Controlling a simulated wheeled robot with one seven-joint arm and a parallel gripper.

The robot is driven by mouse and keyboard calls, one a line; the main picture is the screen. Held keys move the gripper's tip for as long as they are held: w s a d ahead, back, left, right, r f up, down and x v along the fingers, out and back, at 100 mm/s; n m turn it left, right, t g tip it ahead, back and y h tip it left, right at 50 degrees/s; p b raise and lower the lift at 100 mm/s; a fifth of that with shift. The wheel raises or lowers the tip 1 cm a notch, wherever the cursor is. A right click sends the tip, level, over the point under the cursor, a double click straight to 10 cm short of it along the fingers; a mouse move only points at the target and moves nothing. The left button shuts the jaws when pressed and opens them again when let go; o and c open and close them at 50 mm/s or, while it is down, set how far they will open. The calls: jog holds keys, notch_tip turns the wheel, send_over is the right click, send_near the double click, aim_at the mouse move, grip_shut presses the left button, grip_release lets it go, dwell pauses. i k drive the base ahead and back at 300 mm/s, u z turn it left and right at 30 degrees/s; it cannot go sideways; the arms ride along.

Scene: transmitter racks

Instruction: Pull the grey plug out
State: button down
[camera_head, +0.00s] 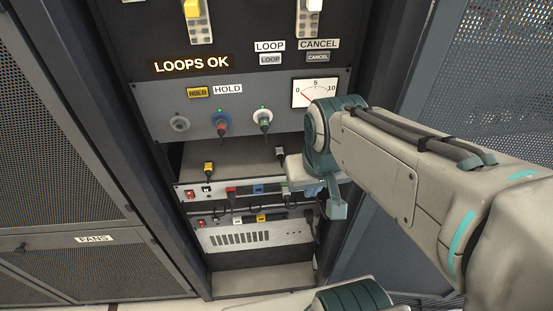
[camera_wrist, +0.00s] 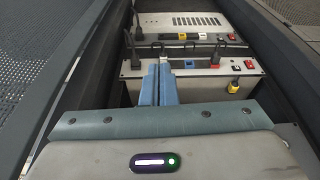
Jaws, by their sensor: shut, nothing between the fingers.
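My gripper (camera_head: 314,188) is at the right end of the lower white-edged unit, its blue fingers partly hidden behind my arm. In the wrist view the two blue fingers (camera_wrist: 161,86) are together with nothing visible between them. A light grey plug (camera_head: 285,187) sits in that unit, just left of my fingers; its cable also shows in the wrist view, where my fingers mostly hide the plug.
The unit also carries a red plug (camera_head: 231,190), a blue socket (camera_head: 258,189) and a red switch (camera_head: 190,194). Rack walls flank the bay closely.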

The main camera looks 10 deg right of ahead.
aim_at(286, 195)
jog(key=z, duration=3.1)
jog(key=k, duration=1.25)
jog(key=u, duration=1.2)
